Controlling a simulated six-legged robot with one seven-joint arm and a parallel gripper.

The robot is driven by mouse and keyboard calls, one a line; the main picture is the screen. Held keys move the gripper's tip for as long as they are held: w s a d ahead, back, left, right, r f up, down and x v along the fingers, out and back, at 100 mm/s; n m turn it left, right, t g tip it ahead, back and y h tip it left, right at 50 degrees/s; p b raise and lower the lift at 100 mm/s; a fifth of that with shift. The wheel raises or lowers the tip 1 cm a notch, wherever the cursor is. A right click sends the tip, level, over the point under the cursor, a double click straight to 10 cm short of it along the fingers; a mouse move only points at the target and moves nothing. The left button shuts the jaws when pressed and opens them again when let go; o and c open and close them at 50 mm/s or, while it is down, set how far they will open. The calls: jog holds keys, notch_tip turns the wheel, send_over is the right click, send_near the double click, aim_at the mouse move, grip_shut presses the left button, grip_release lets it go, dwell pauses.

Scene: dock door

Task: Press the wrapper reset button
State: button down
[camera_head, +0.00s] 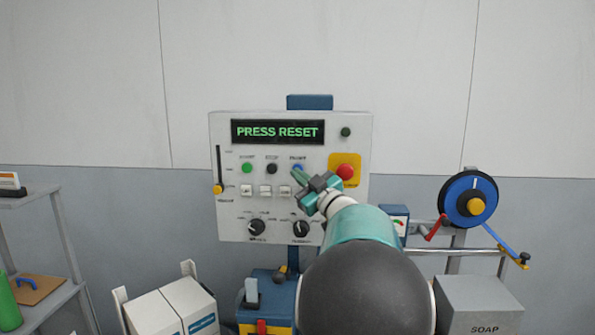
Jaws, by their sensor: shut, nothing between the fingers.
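The control panel (225,130) stands upright against the wall, with a green-lit display (278,131) reading "PRESS RESET". A row of three round buttons sits below it: a green button (247,168), a black button (272,168) and a blue button (298,167). The small label over the blue one is blurred and looks like "RESET". My gripper (298,174) is shut and empty, with its fingertips just below the blue button and partly covering it. I cannot tell whether the tips touch it.
A red mushroom button (345,171) on a yellow plate is right of my gripper. A blue reel (456,200) stands right; white boxes (155,312) sit lower left.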

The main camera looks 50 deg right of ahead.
jog(key=shift+w+d, duration=0.1)
dwell(0.7)
jog(key=shift+w+d, duration=0.15)
jog(key=shift+d, duration=0.1)
jog(key=shift+w+d, duration=0.3)
jog(key=shift+d, duration=0.05)
dwell(0.9)
jog(key=shift+s+a, duration=0.55)
jog(key=shift+a, duration=0.15)
jog(key=shift+s+a, duration=0.1)
jog(key=shift+s+a, duration=0.75)
jog(key=shift+a, duration=0.2)
jog(key=shift+s+a, duration=0.7)
jog(key=shift+a, duration=0.2)
